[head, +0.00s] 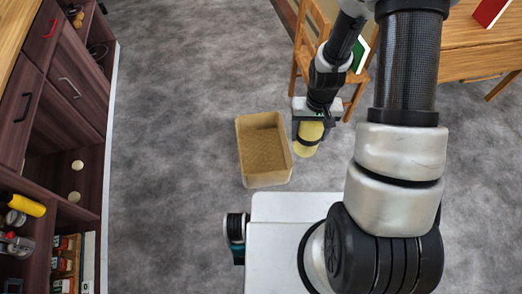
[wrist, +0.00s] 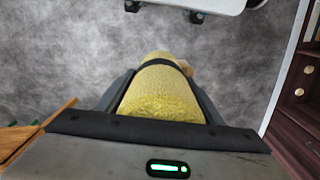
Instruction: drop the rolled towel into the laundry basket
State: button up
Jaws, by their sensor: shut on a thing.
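The rolled towel (wrist: 162,97) is yellow with a dark band around it. In the wrist view it lies lengthwise between the fingers of my gripper (wrist: 160,88), which is shut on it. In the head view the towel (head: 308,138) hangs below my gripper (head: 309,122), just right of the laundry basket. The laundry basket (head: 244,150) is a tan, open-topped box on the grey floor, and its visible inside looks empty. The towel's lower end is close to the basket's right wall; I cannot tell its height above the floor. Part of the towel's upper end is hidden by the gripper.
A wooden chair (head: 298,62) stands behind my gripper, near a wooden table (head: 470,45) at the upper right. Dark wood cabinets (head: 62,88) with open shelves line the left side. The grey floor (head: 165,130) between cabinets and basket is clear.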

aim_at(263, 152)
jog(key=j+z, duration=0.25)
jog(key=j, duration=0.2)
jog(key=k+j+z, duration=0.1)
jog(key=j+z, duration=0.15)
jog(key=j, duration=0.2)
jog(key=j+z, duration=0.25)
jog(key=j, duration=0.2)
jog(key=j+z, duration=0.3)
jog(key=j, duration=0.2)
jog(key=j+z, duration=0.3)
jog(key=j, duration=0.15)
jog(key=j+z, duration=0.6)
jog(key=j, duration=0.2)
jog(key=j+z, duration=0.25)
jog(key=j, duration=0.25)
jog(key=j+z, duration=0.3)
jog(key=j, duration=1.25)
jog(key=i, duration=0.05)
